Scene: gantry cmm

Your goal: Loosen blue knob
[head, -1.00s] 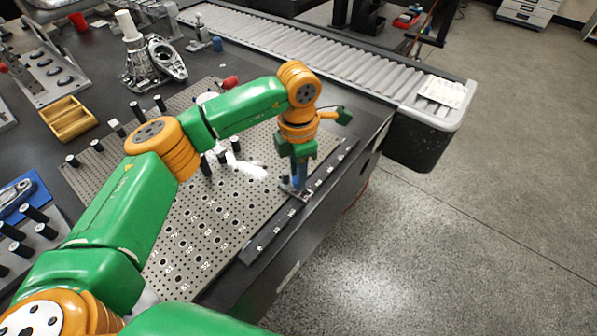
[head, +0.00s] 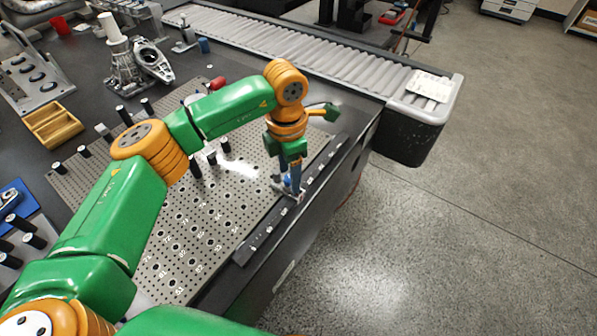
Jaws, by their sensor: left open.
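My left gripper (head: 288,180) points down at the right front edge of the perforated plate (head: 200,235). It is open. A small blue knob (head: 287,181) shows between or just behind its fingertips, above a small metallic fitting (head: 290,193) at the plate's edge. The fingers partly hide the knob, and I cannot tell whether they touch it. My right gripper is not in view.
A dark strip (head: 262,240) runs along the plate's front edge. Several black-topped pins stand on the plate, near a red knob (head: 217,83). A wooden tray (head: 53,125) and metal castings (head: 125,70) lie behind. A roller conveyor (head: 300,62) runs along the back.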

